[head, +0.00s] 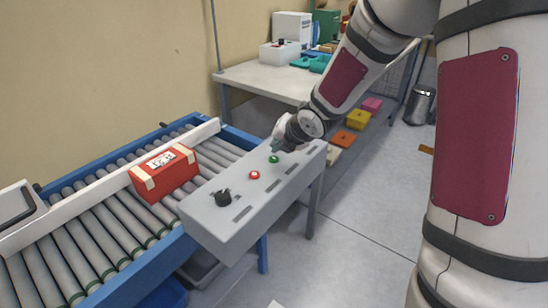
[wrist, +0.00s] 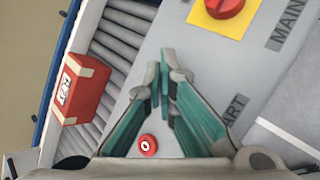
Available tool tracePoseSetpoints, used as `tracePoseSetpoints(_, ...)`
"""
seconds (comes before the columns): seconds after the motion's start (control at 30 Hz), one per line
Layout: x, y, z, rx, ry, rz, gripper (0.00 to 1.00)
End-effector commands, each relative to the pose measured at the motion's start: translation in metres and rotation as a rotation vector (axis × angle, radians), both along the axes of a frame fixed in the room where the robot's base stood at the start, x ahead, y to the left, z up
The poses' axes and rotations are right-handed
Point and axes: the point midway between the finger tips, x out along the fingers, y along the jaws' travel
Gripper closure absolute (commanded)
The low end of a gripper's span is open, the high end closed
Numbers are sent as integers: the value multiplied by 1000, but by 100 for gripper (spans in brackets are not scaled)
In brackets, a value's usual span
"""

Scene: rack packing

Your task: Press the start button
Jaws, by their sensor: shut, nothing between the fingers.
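The grey control panel (head: 225,235) stands beside the roller conveyor. A green button (head: 273,158) sits on its top, with a red button (head: 255,174) and a black knob (head: 222,198) nearer me. My gripper (head: 277,147) is over the panel's far part, close to the green button; I cannot tell whether it touches. In the wrist view my gripper (wrist: 166,55) has its teal fingers shut and empty. The red button (wrist: 147,145) shows below the fingers. A label ending in "ART" (wrist: 236,110) lies to their right; the green button is not visible there, likely hidden by the fingers.
A large red knob (wrist: 224,5) on a yellow plate is beyond the fingertips in the wrist view. A red box (head: 164,173) rests on the conveyor rollers (head: 95,240). A white table (head: 260,82) with containers stands behind.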

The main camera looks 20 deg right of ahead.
Motion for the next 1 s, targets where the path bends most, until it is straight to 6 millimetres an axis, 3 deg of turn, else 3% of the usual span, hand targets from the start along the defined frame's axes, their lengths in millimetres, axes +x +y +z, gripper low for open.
tracePoseSetpoints(0.43, -2, 0, 43, -1, -1, 2, 100)
tracePoseSetpoints(1.0, 0, 0, 44, -1, 0, 1, 100)
